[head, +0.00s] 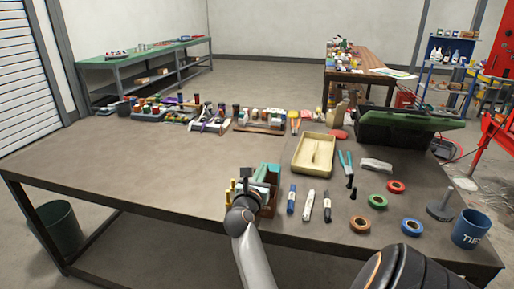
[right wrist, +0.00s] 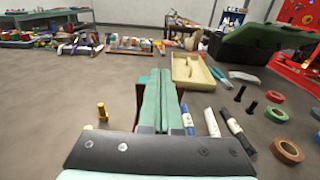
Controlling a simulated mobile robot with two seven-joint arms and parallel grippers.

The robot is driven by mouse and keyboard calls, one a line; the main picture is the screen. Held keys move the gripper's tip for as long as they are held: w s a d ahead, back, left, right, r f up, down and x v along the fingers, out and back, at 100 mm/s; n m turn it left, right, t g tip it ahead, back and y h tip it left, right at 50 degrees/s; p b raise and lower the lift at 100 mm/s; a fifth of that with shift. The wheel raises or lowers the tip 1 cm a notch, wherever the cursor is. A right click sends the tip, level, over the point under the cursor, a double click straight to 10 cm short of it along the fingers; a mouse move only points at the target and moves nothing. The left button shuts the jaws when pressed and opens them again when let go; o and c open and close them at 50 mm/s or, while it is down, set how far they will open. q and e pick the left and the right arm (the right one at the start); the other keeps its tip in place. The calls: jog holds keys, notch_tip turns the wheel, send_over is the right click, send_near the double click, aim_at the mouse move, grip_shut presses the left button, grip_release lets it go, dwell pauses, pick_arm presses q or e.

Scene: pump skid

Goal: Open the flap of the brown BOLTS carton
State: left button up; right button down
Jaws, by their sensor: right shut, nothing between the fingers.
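A small dark-brown box (head: 270,208), likely the BOLTS carton, sits near the front of the table, mostly hidden behind my right gripper and wrist. No lettering shows, and I cannot tell how its flap stands. My right gripper (head: 267,171) is over it, with teal fingers pressed together and nothing between them. In the right wrist view, the shut fingers (right wrist: 155,85) point forward, with slivers of the brown box (right wrist: 139,97) showing beside them. I cannot tell whether the fingers touch it. My left gripper is not in view.
Markers (head: 308,205) lie just right of the box, and a brass bolt (right wrist: 102,111) stands to its left. A cream tray (head: 298,168), tape rolls (head: 376,201), a blue cup (head: 471,230) and a dark-green case (head: 400,133) are farther right.

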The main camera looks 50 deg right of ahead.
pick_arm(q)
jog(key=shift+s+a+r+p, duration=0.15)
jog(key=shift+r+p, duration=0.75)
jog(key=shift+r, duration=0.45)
pick_arm(e)
jog(key=shift+w+d+r, duration=0.2)
jog(key=shift+w+d, duration=0.1)
jog(key=shift+d, duration=0.4)
jog(key=shift+w+d+r, duration=0.2)
jog(key=shift+w+d, duration=0.05)
jog(key=shift+d, duration=0.45)
